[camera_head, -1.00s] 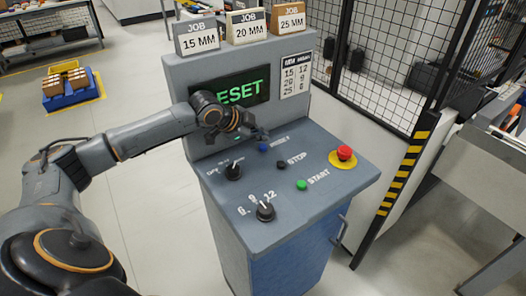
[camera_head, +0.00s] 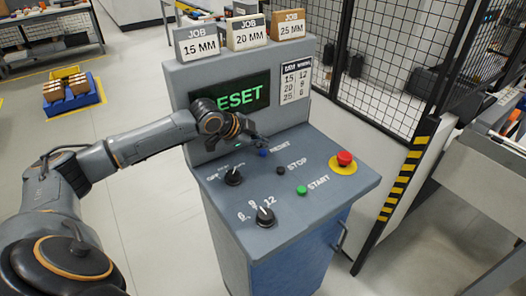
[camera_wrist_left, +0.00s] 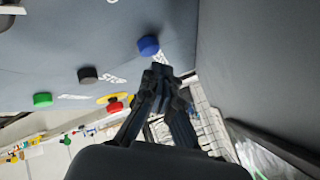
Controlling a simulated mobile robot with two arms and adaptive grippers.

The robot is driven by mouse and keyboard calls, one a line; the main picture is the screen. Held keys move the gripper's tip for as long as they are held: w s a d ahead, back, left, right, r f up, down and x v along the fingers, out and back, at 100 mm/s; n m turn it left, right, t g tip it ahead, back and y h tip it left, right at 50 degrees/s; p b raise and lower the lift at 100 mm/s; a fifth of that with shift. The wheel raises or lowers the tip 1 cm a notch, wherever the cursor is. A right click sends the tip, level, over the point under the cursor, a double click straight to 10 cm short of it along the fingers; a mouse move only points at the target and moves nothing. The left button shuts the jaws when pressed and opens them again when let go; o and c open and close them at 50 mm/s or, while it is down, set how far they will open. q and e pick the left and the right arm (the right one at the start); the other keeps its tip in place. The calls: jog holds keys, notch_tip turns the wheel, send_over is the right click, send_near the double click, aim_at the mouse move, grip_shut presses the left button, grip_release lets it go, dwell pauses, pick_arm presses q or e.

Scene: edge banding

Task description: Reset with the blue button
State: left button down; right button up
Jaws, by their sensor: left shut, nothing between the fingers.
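The blue reset button (camera_head: 263,153) sits on the sloped grey console panel (camera_head: 330,205), left of the RESET label. In the left wrist view the blue button (camera_wrist_left: 148,45) is just beyond the fingertips, and a small gap shows between them in the picture. My left gripper (camera_head: 262,141) is shut and empty, hovering close above the button; its fingers also show in the left wrist view (camera_wrist_left: 160,75). The screen (camera_head: 240,95) shows green text reading "ESET", its first letter hidden by my arm. My right gripper is not in view.
Near the blue button are the black STOP button (camera_head: 281,170), the green START button (camera_head: 301,190) and a red emergency button (camera_head: 344,159) on yellow. Two black knobs (camera_head: 233,177) (camera_head: 265,216) stand at the panel's left. Job signs (camera_head: 247,31) stand on top.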

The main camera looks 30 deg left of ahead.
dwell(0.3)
pick_arm(q)
jog(key=shift+f, duration=0.4)
jog(key=shift+f, duration=0.5)
dwell(0.8)
jog(key=shift+r+p, duration=0.9)
jog(key=shift+p, duration=0.35)
